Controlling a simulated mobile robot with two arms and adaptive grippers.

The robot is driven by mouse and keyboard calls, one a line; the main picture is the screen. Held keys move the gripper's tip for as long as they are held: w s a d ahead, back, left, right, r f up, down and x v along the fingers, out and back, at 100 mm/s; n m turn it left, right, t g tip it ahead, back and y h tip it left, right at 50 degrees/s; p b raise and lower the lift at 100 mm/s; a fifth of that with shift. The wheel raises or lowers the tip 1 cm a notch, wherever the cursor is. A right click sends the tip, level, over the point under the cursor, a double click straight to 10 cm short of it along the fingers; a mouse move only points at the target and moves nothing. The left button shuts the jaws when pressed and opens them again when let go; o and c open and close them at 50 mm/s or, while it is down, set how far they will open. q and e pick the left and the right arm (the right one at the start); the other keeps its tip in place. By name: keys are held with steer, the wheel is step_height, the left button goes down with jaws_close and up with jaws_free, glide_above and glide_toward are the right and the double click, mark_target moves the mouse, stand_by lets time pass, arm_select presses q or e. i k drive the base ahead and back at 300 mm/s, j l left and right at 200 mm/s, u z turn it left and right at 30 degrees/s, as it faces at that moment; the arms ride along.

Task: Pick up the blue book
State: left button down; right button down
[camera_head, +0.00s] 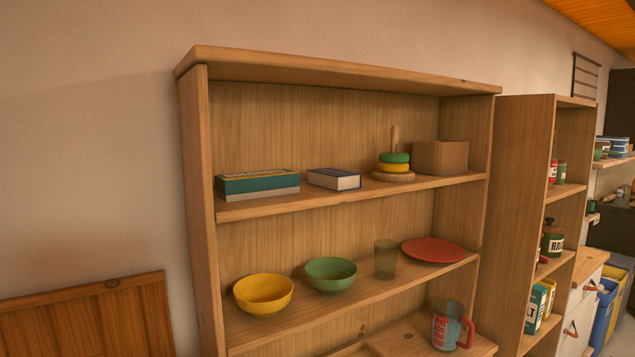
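A blue book (334,179) with pale page edges lies flat on the upper shelf (350,195) of the wooden bookcase. It sits between a longer teal box (258,185) on its left and a stacking-ring toy (394,168) on its right, with gaps on both sides. Neither of my grippers shows in the head view.
A brown box (440,157) stands at the right end of the upper shelf. Below are a yellow bowl (263,294), a green bowl (331,274), a glass (386,259) and a red plate (433,250). A mug (447,328) stands lower. A wooden headboard-like panel (88,318) is at lower left.

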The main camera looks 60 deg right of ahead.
mark_target(331, 179)
steer(key=z, duration=0.4)
steer(key=l+z, duration=0.15)
steer(key=z, duration=0.7)
steer(key=i+z, duration=0.1)
steer(key=z, duration=0.75)
steer(key=i+l, duration=0.05)
